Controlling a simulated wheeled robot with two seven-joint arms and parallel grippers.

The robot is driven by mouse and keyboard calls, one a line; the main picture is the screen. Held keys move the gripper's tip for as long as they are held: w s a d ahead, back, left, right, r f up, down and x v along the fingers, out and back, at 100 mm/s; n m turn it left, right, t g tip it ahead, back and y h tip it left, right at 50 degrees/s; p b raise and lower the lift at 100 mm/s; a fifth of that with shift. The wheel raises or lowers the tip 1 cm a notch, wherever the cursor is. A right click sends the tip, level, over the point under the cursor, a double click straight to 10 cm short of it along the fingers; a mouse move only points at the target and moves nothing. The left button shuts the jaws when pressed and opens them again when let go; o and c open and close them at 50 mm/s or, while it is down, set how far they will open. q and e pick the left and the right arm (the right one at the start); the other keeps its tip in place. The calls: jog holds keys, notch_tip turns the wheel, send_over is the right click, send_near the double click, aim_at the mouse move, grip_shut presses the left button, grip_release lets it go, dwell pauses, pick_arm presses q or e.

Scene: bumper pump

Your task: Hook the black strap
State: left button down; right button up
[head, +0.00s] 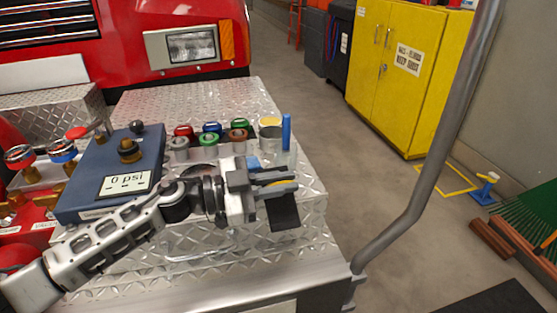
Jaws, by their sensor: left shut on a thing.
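My left gripper (287,181) reaches in over the diamond-plate bumper, its fingers pointing right. It is shut on the black strap (284,214), whose dark flat end hangs below the fingers at the bumper's right side. A little yellow shows between the fingers. The gripper hides the upper part of the strap, so I cannot tell how it runs or where it is fixed. A blue upright post (286,132) stands just beyond the fingers, apart from the visible strap end. My right gripper is not in view.
A blue gauge box (92,168) reading 0 psi sits left of the gripper. Several coloured caps (211,128) stand behind it on the diamond-plate bumper (180,98). A grey bent pipe (440,150) rises at the right. Open floor lies beyond, before a yellow cabinet (400,115).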

pick_arm(q)
jog(key=shift+s+d+f, duration=0.15)
jog(key=shift+s+f, duration=0.35)
jog(key=shift+f, duration=0.25)
jog(key=c, duration=1.5)
grip_release()
jog(key=shift+w, duration=0.1)
jog(key=shift+r, duration=0.1)
jog(key=b+v, duration=0.2)
jog(key=v, duration=1.4)
jog(key=shift+w, duration=0.1)
